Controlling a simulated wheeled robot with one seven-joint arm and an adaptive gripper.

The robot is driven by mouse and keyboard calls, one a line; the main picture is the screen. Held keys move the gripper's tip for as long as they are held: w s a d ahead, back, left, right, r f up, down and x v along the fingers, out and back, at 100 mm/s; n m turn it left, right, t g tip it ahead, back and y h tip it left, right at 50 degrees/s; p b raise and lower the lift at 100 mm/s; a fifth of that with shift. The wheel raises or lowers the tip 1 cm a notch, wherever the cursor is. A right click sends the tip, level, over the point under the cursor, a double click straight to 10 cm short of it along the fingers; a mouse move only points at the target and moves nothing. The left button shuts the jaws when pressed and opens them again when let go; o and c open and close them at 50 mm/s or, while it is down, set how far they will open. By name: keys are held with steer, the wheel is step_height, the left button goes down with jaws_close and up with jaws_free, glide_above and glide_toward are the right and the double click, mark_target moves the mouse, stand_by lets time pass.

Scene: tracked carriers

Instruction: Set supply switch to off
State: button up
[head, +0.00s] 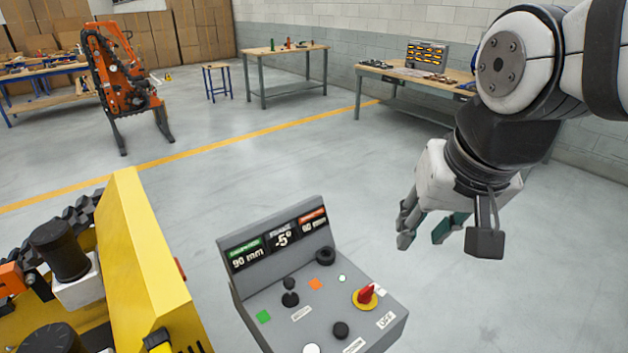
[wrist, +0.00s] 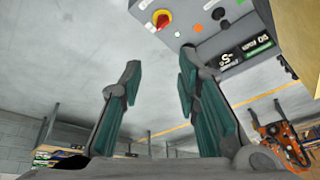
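A grey control panel (head: 308,331) stands at the lower middle of the head view, with a raised display reading 90 mm, -5° and 60 mm. On its right part is a red rotary switch (head: 366,294) on a yellow round plate. The switch also shows in the wrist view (wrist: 162,19), near the top. I cannot read a label that names it the supply switch. My gripper (head: 427,236) hangs to the right of the panel and above floor level, apart from the switch. In the wrist view its two fingers (wrist: 158,82) are spread, with nothing between them.
A yellow machine body (head: 150,265) with black parts stands left of the panel. Workbenches (head: 285,52) stand far back. The floor between is clear.

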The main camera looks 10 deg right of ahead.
steer(key=w+f+m+g, duration=0.2)
steer(key=w+f+m, duration=0.2)
steer(key=w+f, duration=0.35)
steer(key=m+g, duration=0.2)
steer(key=m, duration=0.3)
glide_toward(367, 288)
step_height(367, 288, down, 10)
steer(key=shift+w+f+p, duration=0.1)
steer(key=shift+f+p, duration=0.15)
steer(key=shift+p, duration=0.5)
jaws_close()
